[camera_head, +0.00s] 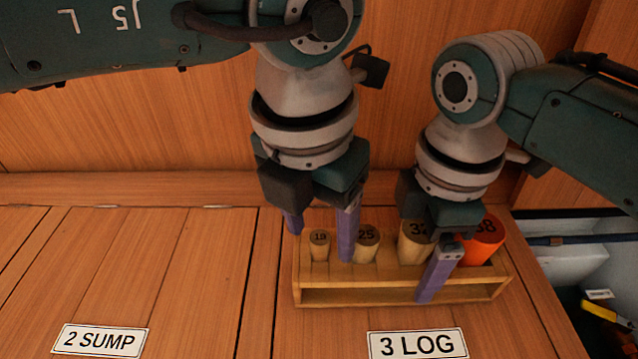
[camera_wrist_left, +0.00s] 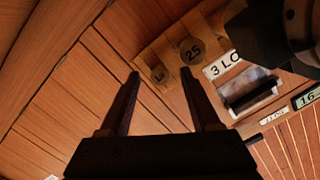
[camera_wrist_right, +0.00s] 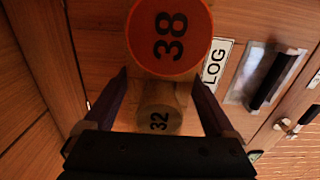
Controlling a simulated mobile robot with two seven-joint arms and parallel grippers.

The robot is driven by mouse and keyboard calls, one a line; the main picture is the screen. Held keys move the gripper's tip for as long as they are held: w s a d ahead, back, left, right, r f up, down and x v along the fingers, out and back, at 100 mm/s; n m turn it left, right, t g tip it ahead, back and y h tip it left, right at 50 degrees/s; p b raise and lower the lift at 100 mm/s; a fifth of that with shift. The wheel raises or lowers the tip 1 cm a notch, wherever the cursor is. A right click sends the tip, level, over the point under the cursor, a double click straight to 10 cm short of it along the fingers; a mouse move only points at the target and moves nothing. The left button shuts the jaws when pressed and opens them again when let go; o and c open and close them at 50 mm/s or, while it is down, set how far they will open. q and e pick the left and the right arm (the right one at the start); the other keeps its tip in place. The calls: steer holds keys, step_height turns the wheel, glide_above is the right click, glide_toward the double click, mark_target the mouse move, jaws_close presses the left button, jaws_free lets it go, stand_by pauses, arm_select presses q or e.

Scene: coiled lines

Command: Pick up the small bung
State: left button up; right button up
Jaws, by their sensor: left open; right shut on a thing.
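A wooden rack (camera_head: 360,295) holds a row of bungs marked 19, 25, 32 and 38. The smallest bung, marked 19 (camera_head: 319,243), stands at the rack's left end. My left gripper (camera_head: 320,245) is open, with its fingertips either side of it; in the left wrist view the small bung (camera_wrist_left: 160,74) shows between the tips, contact not visible. The bung marked 25 (camera_head: 366,240) is close to the left gripper's right finger. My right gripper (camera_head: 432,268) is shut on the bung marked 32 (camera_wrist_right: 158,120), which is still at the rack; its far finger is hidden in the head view.
The orange bung marked 38 (camera_head: 484,240) stands at the rack's right end, close to the right gripper. Labels 2 SUMP (camera_head: 100,340) and 3 LOG (camera_head: 417,344) lie in front. An open bin (camera_head: 585,265) is at the right. The wood left of the rack is clear.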

arm_select(q)
steer(key=shift+f, duration=0.3)
jaws_close()
stand_by(0.3)
